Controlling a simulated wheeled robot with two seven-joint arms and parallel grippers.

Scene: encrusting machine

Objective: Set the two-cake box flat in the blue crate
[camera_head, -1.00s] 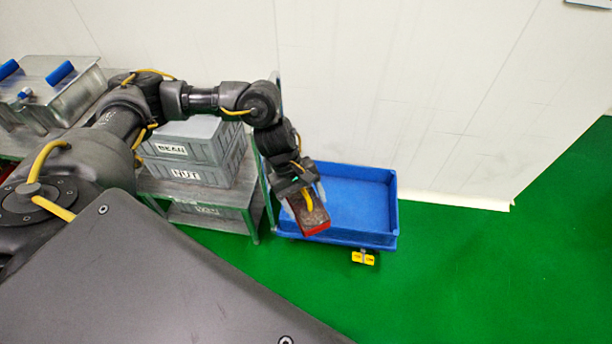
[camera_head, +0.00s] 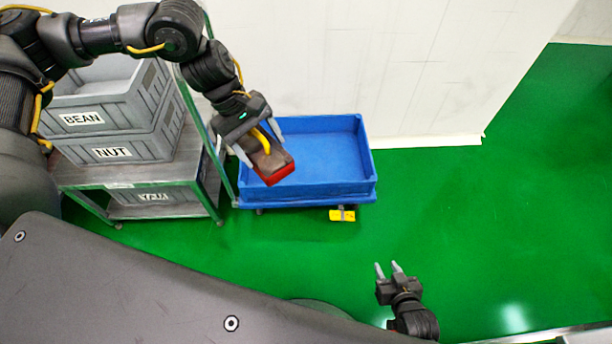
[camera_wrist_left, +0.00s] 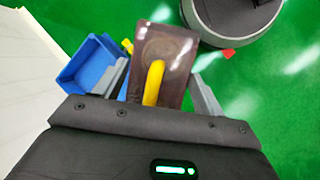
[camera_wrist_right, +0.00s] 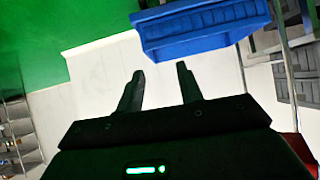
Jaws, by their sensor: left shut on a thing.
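The two-cake box (camera_head: 277,174) is red on its side with a brown see-through top. My left gripper (camera_head: 262,142) is shut on it and holds it tilted above the left part of the blue crate (camera_head: 360,180). My right gripper (camera_head: 389,270) is open and empty, low at the front, apart from the crate.
The crate rests on a low cart with a yellow part (camera_head: 342,215) at its front. A green-framed rack (camera_head: 160,187) with grey bins marked BEAN (camera_head: 82,119) and NUT (camera_head: 112,153) stands close left. A white wall is behind. Green floor is clear on the right.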

